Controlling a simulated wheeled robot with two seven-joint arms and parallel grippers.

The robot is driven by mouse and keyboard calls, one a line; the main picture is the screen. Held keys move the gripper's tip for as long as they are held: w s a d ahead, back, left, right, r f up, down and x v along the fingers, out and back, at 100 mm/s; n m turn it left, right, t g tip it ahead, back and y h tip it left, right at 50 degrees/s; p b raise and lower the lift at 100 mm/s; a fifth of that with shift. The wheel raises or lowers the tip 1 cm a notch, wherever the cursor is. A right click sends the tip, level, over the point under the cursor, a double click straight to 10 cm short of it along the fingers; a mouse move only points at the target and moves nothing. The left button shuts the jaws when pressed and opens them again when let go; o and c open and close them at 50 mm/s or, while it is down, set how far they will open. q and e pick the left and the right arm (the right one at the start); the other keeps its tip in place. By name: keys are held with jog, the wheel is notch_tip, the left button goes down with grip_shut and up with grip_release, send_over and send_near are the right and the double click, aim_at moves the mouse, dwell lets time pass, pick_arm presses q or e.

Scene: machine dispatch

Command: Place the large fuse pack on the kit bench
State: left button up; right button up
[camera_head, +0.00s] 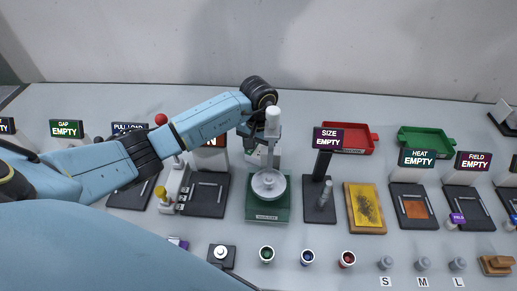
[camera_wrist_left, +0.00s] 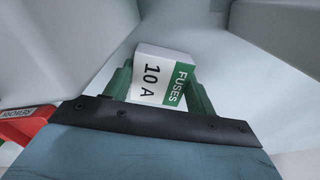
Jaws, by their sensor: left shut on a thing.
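The fuse pack (camera_wrist_left: 160,76) is a white and green box marked "10 A FUSES". In the left wrist view it sits between the green fingers of my left gripper (camera_wrist_left: 158,90), which is shut on it. In the head view my left arm reaches across from the left, and the gripper (camera_head: 254,132) points down behind the press on the green base. I cannot tell which surface is the kit bench. My right gripper is not in view.
The press (camera_head: 268,184) stands close to the gripper. A red tray (camera_head: 347,138) and a green tray (camera_head: 427,143) lie at the back right. Dark stations with signs, such as the size station (camera_head: 322,200), fill the long table. Small round pots and bottles line its front.

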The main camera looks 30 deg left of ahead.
pick_arm(q)
jog(key=o, duration=1)
